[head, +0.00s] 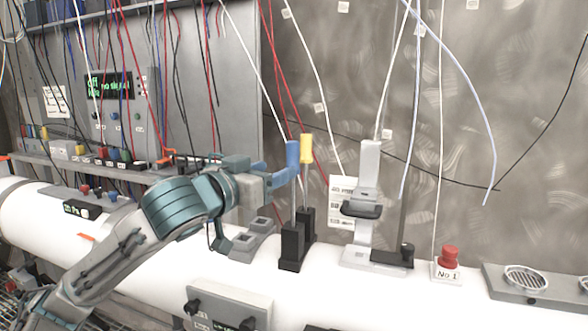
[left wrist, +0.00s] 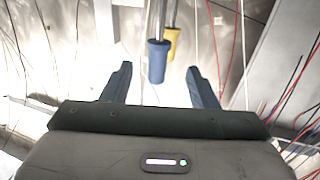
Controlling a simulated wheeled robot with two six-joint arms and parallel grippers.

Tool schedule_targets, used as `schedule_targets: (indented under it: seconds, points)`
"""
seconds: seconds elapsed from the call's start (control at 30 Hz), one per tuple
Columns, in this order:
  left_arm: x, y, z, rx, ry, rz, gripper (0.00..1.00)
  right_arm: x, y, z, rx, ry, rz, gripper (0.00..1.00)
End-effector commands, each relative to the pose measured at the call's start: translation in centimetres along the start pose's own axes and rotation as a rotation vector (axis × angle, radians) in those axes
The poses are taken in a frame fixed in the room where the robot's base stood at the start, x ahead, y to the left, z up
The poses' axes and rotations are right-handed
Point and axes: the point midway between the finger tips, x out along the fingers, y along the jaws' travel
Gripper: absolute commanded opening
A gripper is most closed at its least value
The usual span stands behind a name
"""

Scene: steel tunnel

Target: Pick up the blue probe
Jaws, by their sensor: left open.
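The blue probe (head: 293,154) stands upright with its blue handle on top, beside the yellow probe (head: 306,148), above a black holder (head: 292,246). My left gripper (head: 284,172) is at the blue handle from the left, and its finger overlaps the handle's lower part in the head view. In the left wrist view the blue probe (left wrist: 158,62) shows between the two spread fingers, near their tips. The yellow probe (left wrist: 173,42) is just behind it and to the right. The left gripper is open, with a gap on both sides of the blue handle. My right gripper is not in view.
A white stand with a black clamp (head: 362,209) is right of the holder. A red button (head: 449,257) is farther right on the white pipe (head: 400,300). Hanging wires cross the space behind the probes. A grey instrument panel (head: 190,80) stands at the left.

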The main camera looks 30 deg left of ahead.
Motion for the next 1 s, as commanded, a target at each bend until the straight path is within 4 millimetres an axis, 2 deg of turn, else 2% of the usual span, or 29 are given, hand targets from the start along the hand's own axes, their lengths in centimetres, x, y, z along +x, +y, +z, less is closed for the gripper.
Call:
schedule_targets:
  seconds: [0.1, 0.2, 0.53, 0.67, 1.0]
  points:
    - [1.0, 0.1, -0.2, -0.006, -0.003, 0.002, 0.54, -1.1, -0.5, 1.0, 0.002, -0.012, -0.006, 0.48]
    - [1.9, 0.1, -0.2, -0.006, -0.001, 0.002, 0.54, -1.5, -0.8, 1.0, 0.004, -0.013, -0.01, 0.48]
    - [3.6, 0.1, 0.1, 0.0, -0.001, 0.0, 0.54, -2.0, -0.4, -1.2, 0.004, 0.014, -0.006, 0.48]
    - [4.1, 0.1, 0.0, -0.003, -0.002, 0.001, 0.54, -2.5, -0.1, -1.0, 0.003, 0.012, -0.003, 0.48]
    - [7.7, 0.2, 0.3, -0.005, -0.003, 0.0, 0.54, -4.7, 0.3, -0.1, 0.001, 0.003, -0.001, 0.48]
